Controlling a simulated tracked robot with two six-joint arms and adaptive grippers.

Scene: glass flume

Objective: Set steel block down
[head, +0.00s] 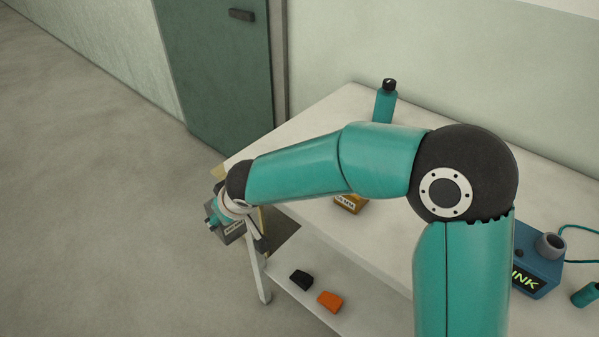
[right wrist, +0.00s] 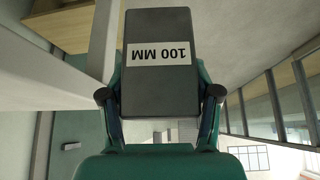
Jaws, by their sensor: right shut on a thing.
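The steel block is a dark grey block with a white label reading "100 MM". It fills the upper middle of the right wrist view (right wrist: 160,93), where the label appears upside down. My right gripper (right wrist: 160,110) is shut on it, with a finger on each side. In the head view the block (head: 236,236) is at the left end of the white table (head: 330,115), beside its leg and against the floor behind. My right gripper (head: 214,222) is small there and partly hidden by its own wrist. My left gripper is not in view.
A teal bottle (head: 385,104), an amber box (head: 351,202) and a blue device (head: 538,262) stand on the table. A black block (head: 301,280) and an orange block (head: 330,301) lie on the lower shelf (head: 290,300). The floor (head: 110,200) at left is clear.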

